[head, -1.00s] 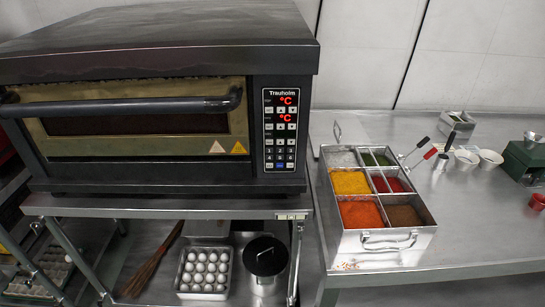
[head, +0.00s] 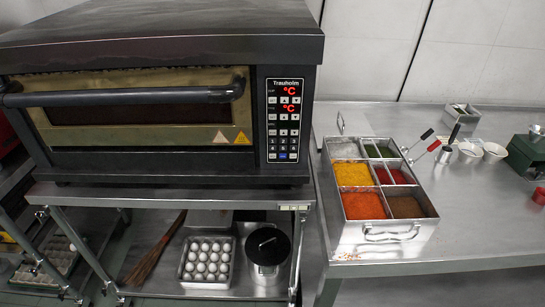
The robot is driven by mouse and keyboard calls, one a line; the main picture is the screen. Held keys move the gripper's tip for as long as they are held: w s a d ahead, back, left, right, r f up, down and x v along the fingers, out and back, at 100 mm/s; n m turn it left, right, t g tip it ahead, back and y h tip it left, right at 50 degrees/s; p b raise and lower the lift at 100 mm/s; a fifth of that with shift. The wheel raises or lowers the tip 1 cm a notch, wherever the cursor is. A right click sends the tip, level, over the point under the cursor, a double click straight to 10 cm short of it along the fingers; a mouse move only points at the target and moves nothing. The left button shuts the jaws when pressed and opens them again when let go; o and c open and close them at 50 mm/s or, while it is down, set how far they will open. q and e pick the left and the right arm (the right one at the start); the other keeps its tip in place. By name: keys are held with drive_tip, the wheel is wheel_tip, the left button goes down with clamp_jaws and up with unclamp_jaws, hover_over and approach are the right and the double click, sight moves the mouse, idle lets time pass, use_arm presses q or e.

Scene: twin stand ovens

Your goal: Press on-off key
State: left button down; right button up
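The dark oven (head: 150,170) stands on a steel stand at the left, with its glass-fronted door closed behind a long black handle (head: 120,97). Its control panel (head: 283,120) is at the oven's right side, under the name Trauholm. Two red °C readouts (head: 290,91) are lit, with rows of white keys below them. A single blue key (head: 282,156) sits in the bottom row; the key labels are too small to read, so I cannot tell which is the on-off key. Neither of my grippers is in view.
A steel spice box (head: 382,236) with several filled compartments stands on the steel table (head: 470,225) at the right. Under the oven are a tray of eggs (head: 207,262), a lidded black-topped pot (head: 267,248) and a broom (head: 155,250). The table's front right is clear.

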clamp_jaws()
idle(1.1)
